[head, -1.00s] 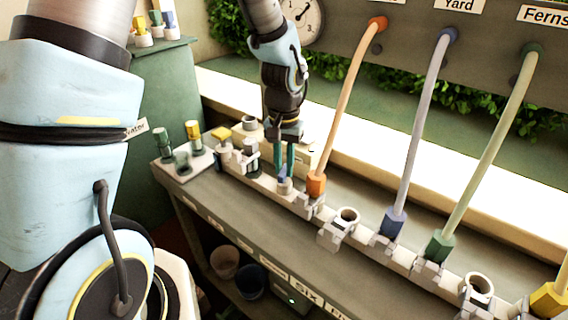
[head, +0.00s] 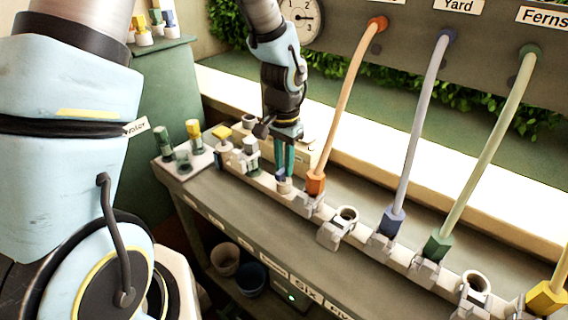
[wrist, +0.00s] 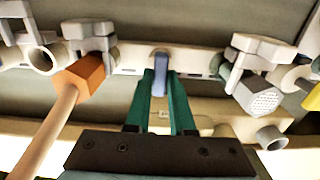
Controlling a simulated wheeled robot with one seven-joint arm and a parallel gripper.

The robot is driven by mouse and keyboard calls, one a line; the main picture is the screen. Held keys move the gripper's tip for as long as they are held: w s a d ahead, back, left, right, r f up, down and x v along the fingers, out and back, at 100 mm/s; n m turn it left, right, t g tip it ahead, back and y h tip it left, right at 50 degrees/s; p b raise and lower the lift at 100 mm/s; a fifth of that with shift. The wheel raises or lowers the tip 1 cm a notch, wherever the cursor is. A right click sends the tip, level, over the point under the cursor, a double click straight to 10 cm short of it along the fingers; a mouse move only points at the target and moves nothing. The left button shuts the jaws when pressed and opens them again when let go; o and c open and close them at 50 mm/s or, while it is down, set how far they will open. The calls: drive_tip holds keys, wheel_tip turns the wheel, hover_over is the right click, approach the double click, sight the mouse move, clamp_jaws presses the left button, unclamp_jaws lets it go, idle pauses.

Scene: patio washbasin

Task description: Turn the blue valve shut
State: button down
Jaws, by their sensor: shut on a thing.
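The blue valve handle (wrist: 161,72) stands on the white rail, between the orange hose connector and a grey clamp with a white piece. My gripper (wrist: 161,84) has its two green fingers on either side of the handle, shut on it. In the head view the gripper (head: 284,174) points straight down at the rail. Only a little blue of the valve (head: 284,186) shows below the fingertips there, so its exact angle is hard to tell in that view.
The orange hose connector (head: 315,184) is close to the right of my fingers, its hose rising to the wall. A blue connector (head: 392,221) and a green connector (head: 437,244) stand further right. Loose green and yellow pieces stand left. A gauge (head: 301,17) hangs behind my arm.

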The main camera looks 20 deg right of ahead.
drive_tip(key=c, duration=0.8)
unclamp_jaws()
wheel_tip(320, 180, up, 11)
drive_tip(key=shift+f+b, duration=0.1)
drive_tip(key=shift+b, duration=0.75)
drive_tip(key=a+n, duration=0.3)
drive_tip(key=a, duration=0.6)
drive_tip(key=w+a+f+n+t, duration=0.1)
drive_tip(key=a+n, duration=0.3)
drive_tip(key=a, duration=0.6)
drive_tip(key=a+f+n, duration=0.1)
drive_tip(key=a+n, duration=0.3)
drive_tip(key=a, duration=0.5)
drive_tip(key=shift+w+a+f+t, duration=0.15)
drive_tip(key=shift+a+f+t, duration=0.05)
drive_tip(key=shift+a+t, duration=0.1)
